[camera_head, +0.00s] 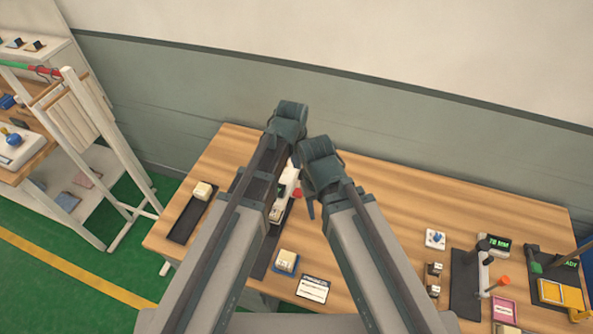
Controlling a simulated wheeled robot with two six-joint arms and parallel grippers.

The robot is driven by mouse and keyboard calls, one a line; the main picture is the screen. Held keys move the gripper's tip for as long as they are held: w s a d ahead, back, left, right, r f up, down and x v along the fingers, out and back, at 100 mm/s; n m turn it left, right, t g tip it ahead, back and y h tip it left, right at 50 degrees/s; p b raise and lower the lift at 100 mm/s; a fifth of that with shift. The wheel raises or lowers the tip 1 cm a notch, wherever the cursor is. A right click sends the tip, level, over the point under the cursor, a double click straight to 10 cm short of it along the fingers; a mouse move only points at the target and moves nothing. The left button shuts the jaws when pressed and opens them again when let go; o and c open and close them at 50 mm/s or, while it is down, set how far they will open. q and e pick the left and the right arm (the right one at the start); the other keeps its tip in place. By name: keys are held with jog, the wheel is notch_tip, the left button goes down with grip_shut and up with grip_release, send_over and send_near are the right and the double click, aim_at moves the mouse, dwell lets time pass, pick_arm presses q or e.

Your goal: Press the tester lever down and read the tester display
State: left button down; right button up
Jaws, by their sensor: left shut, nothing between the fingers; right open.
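Two devices with displays stand at the right of the table; I cannot tell for sure which is the tester. One has a white column on a dark base, an orange-tipped lever (499,283) sticking out to the right, and a dark display (498,243) with green text, too small to read surely. The far-right one has a yellow tray (562,294) and a display (571,264) that seems to read READY. My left gripper (289,125) is shut and empty, high over the table's middle. My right gripper (318,178) is open just right of it, well away from both devices. Their fingertips are mostly hidden.
Below my grippers, a white device (285,190) with a red part is partly covered by my arms. A dark tray (184,221) with a cream block, a blue-based block (286,261) and a label card (313,289) lie around it. The wooden table's back right is clear.

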pick_arm(q)
jog(key=b, duration=1.2)
send_near(298, 190)
jog(key=f, duration=0.1)
jog(key=w+f, duration=0.1)
jog(key=f, duration=0.3)
jog(key=shift+w+d+f, duration=0.15)
jog(key=shift+w+d, duration=0.05)
jog(key=shift+d, duration=0.05)
jog(key=shift+s+f+b, duration=0.2)
jog(key=shift+f+b, duration=0.2)
jog(key=shift+f, duration=0.15)
